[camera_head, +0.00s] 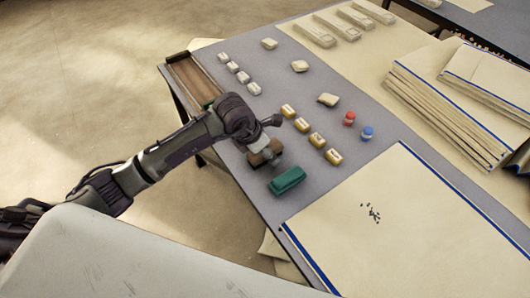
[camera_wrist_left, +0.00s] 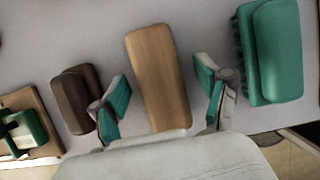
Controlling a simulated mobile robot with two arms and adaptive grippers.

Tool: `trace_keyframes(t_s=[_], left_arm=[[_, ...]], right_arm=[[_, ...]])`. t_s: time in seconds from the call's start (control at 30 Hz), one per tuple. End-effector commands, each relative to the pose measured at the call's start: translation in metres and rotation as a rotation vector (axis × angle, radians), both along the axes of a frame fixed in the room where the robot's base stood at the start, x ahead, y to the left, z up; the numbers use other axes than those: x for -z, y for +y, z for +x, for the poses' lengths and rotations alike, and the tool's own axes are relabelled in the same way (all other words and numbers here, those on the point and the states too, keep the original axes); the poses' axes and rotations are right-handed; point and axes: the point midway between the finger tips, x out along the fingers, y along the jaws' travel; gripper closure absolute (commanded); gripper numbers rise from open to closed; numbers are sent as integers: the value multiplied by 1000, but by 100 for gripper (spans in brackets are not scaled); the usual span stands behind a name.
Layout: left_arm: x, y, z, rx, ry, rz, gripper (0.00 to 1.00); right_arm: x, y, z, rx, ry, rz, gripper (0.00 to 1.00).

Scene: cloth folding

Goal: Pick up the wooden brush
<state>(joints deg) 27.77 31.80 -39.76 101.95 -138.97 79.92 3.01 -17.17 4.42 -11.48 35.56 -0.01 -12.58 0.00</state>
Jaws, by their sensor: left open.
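The wooden brush (camera_wrist_left: 158,75), a light brown rounded block, lies on the grey tabletop in the left wrist view, between the two spread fingers of my left gripper (camera_wrist_left: 163,88). The fingers have green pads, and I see gaps between them and its sides. In the head view my left gripper (camera_head: 267,150) is over the table's near left edge, above a brown block (camera_head: 258,158) that it partly hides; I cannot tell which brush this is. My right gripper is not in view.
A green brush (camera_wrist_left: 275,50) lies right of the wooden one, also in the head view (camera_head: 287,180). A dark brown block (camera_wrist_left: 76,98) lies to its left. Several yellowish blocks (camera_head: 318,140) stand beyond the gripper. A large cream sheet (camera_head: 400,235) covers the right side.

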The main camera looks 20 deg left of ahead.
Motion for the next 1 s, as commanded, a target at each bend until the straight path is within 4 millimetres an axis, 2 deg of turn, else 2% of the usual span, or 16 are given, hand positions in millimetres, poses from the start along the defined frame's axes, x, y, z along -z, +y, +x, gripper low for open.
trace_keyframes(t_s=[0.37,0.77,1.0], left_arm=[[1,0,0,0,0,0,25],[1,0,0,0,0,0,92],[1,0,0,0,-1,-1,92]], right_arm=[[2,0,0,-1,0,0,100],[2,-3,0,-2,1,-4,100],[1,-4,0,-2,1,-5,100]])
